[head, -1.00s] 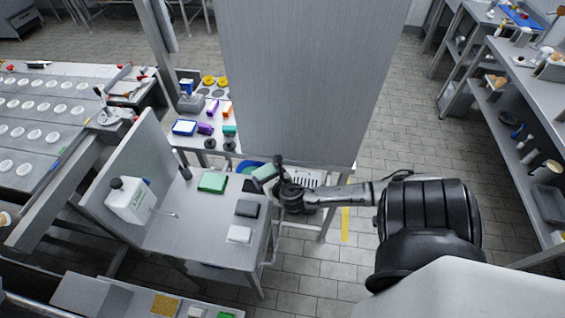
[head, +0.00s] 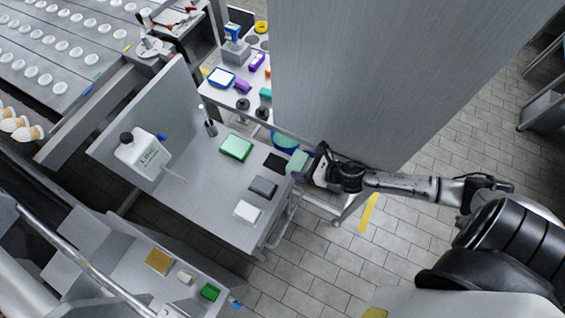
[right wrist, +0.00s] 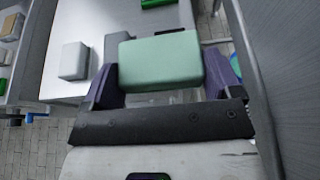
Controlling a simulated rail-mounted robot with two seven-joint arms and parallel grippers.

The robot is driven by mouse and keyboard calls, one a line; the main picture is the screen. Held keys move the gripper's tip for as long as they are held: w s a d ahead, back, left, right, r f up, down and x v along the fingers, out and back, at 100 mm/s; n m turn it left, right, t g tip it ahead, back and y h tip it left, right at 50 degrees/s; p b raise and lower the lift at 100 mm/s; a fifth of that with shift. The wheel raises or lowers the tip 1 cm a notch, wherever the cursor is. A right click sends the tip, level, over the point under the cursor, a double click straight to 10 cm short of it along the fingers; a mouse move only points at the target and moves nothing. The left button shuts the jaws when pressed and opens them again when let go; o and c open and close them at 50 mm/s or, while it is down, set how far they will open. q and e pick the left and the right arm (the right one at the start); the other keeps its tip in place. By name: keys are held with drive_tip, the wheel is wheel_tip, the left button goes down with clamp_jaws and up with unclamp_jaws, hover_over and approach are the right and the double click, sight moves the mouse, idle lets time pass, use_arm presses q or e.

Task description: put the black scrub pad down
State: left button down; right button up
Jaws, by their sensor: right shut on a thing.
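My right gripper (head: 302,163) is shut on a pale green pad (right wrist: 160,61), held between its two purple fingers in the right wrist view. This pad also shows in the head view (head: 297,161), just off the right edge of the grey table (head: 205,192). A flat black piece (head: 275,163) lies on the table close to the gripper; I cannot tell whether it is a pad or a mat. The pad I hold looks green, not black. My left gripper is not in view.
A dark grey pad (head: 263,187), a white pad (head: 247,211) and a bright green pad (head: 236,147) lie on the table. A white bottle (head: 143,157) stands by its back panel. A tall grey panel (head: 400,70) rises behind my right gripper.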

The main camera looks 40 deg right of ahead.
drive_tip(key=b, duration=0.4)
hover_over(282, 166)
drive_tip(key=f, duration=0.2)
drive_tip(key=s+f, duration=0.1)
drive_tip(key=f, duration=0.1)
drive_tip(key=shift+d+f, duration=0.1)
drive_tip(key=shift+f, duration=0.2)
drive_tip(key=shift+w+f, duration=0.2)
drive_tip(key=shift+w, duration=0.3)
wheel_tip(282, 166, down, 4)
drive_tip(key=b, duration=0.4)
drive_tip(key=shift+f, duration=0.15)
drive_tip(key=o, duration=0.6)
drive_tip(key=shift+o, duration=0.9)
